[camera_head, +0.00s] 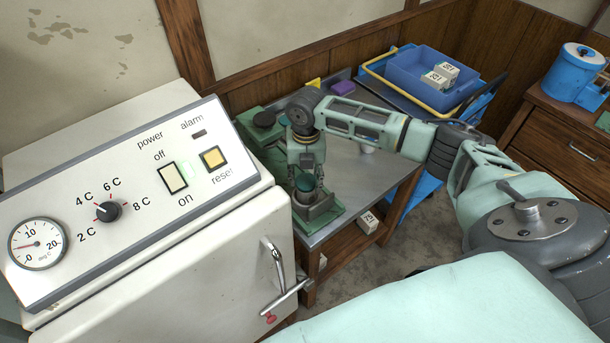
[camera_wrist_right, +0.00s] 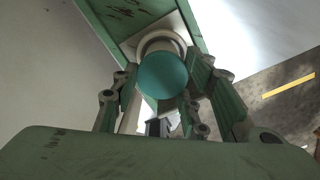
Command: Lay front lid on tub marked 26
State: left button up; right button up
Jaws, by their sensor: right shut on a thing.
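My right gripper (camera_head: 308,190) points down over the near end of the metal table, its fingers shut on a round teal lid (camera_wrist_right: 163,76). In the wrist view a pale round rim, perhaps of a tub (camera_wrist_right: 160,40), shows just behind the lid, above a green base (camera_wrist_right: 100,15). I cannot tell whether lid and rim touch. No number 26 is readable. The green base (camera_head: 322,222) also shows under the gripper in the head view. My left gripper is not in view.
A dark round piece (camera_head: 264,118) sits on a green stand at the table's back left. A purple block (camera_head: 343,87) and a blue crate (camera_head: 405,72) with white boxes stand farther back. A white control cabinet (camera_head: 150,270) stands close on the left. The metal tabletop (camera_head: 375,185) has free room.

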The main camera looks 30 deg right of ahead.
jog(key=shift+f+p, duration=0.3)
jog(key=shift+f, duration=0.1)
dwell(1.3)
jog(key=o, duration=0.9)
jog(key=o, duration=0.4)
jog(key=shift+c, duration=0.2)
jog(key=shift+r, duration=0.15)
jog(key=shift+r+p, duration=3.85)
jog(key=shift+r, duration=0.05)
jog(key=shift+s+f, duration=0.1)
